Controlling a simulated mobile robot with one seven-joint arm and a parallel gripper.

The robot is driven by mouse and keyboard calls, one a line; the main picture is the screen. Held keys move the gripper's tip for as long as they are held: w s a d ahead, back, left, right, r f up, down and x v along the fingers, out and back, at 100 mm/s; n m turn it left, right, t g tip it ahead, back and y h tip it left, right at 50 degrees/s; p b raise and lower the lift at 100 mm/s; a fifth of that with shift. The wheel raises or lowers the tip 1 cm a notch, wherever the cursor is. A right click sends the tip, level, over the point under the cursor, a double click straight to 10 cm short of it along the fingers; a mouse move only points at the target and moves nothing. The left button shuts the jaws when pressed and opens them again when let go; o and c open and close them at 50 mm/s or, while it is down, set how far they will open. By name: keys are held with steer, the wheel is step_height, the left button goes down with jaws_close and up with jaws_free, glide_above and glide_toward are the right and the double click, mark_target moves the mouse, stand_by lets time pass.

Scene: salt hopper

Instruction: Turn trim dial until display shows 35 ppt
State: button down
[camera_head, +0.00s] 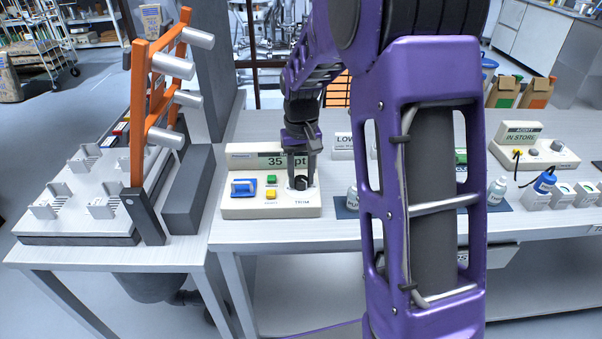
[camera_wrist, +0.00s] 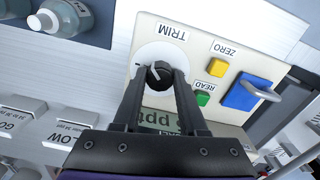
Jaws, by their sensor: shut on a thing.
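The trim dial is a black knob (camera_wrist: 159,73) on a white disc, marked TRIM, on a cream instrument box (camera_head: 270,208). My gripper (camera_head: 301,176) reaches down onto the dial from above. In the wrist view its two dark fingers (camera_wrist: 160,83) are shut on the knob, one on each side. The display (camera_head: 275,161) at the back of the box reads 35 ppt in the head view. In the wrist view the display is upside down and mostly hidden behind my fingers.
The box also has a blue switch (camera_wrist: 250,93) with a metal lever, a yellow ZERO button (camera_wrist: 217,67) and a green READ button (camera_wrist: 203,98). A bottle (camera_wrist: 62,17) stands beside the box. An orange rack (camera_head: 138,115) rises at the left.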

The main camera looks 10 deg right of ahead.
mark_target(301, 179)
steer(key=shift+n, duration=0.3)
stand_by(0.4)
steer(key=shift+c, duration=2.2)
jaws_free()
steer(key=shift+r, duration=0.15)
step_height(301, 179, up, 17)
steer(key=p, duration=0.2)
steer(key=shift+r, duration=0.1)
